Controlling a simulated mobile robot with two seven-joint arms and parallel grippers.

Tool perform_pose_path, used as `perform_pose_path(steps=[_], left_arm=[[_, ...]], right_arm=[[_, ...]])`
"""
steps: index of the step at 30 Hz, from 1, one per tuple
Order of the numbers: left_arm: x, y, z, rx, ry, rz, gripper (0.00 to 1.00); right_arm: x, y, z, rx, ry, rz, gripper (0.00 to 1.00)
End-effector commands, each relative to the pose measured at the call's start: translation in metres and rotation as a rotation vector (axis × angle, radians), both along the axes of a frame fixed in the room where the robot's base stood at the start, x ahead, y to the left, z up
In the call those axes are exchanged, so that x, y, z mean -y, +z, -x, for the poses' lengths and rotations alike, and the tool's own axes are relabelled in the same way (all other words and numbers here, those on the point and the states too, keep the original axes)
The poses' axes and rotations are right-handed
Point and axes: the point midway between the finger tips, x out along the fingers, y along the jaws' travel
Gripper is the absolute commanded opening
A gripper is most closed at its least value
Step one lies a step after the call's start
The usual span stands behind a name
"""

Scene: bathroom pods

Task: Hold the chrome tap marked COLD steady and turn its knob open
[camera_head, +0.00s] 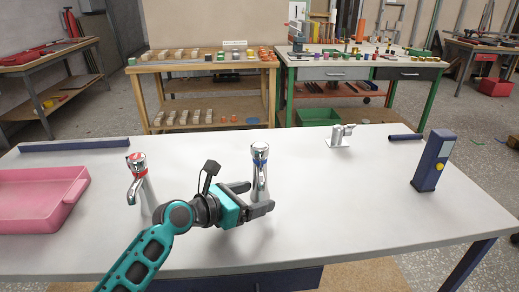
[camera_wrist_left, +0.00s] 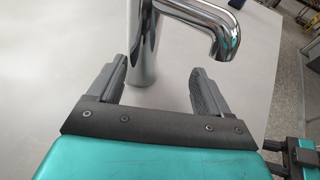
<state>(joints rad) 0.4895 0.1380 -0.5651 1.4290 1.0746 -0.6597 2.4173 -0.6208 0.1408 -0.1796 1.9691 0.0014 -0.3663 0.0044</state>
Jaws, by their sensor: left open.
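A chrome tap with a blue ring under its knob (camera_head: 260,165) stands upright on the white table; no COLD lettering is legible. My left gripper (camera_head: 260,196) is open, its fingers on either side of this tap's lower body. In the left wrist view the chrome body (camera_wrist_left: 143,45) rises between the open fingers, nearer the left one, and its spout bends to the right. The knob is out of that view. A second chrome tap with a red ring (camera_head: 139,180) stands to the left.
A pink tray (camera_head: 40,198) lies at the table's left. A small chrome fitting (camera_head: 340,136) sits at the back, and a dark blue upright device (camera_head: 433,160) with a yellow button stands at the right. The white table (camera_head: 345,215) is clear right of the gripper.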

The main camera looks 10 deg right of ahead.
Motion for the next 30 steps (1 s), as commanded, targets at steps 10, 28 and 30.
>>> perform_pose_path(steps=[10, 28, 30], left_arm=[[0.0125, -0.0053, -0.0082, -0.001, -0.001, -0.002, 0.79], [0.0125, -0.0057, -0.0076, -0.002, -0.002, -0.001, 0.41], [0.0124, -0.0056, -0.0075, -0.002, -0.002, -0.001, 0.34]], right_arm=[[0.0003, 0.001, -0.0022, 0.006, 0.0, 0.0, 0.43], [0.0042, -0.0012, -0.0019, 0.002, -0.002, 0.007, 0.43], [0.0042, -0.0012, -0.0019, 0.002, -0.002, 0.007, 0.43]])
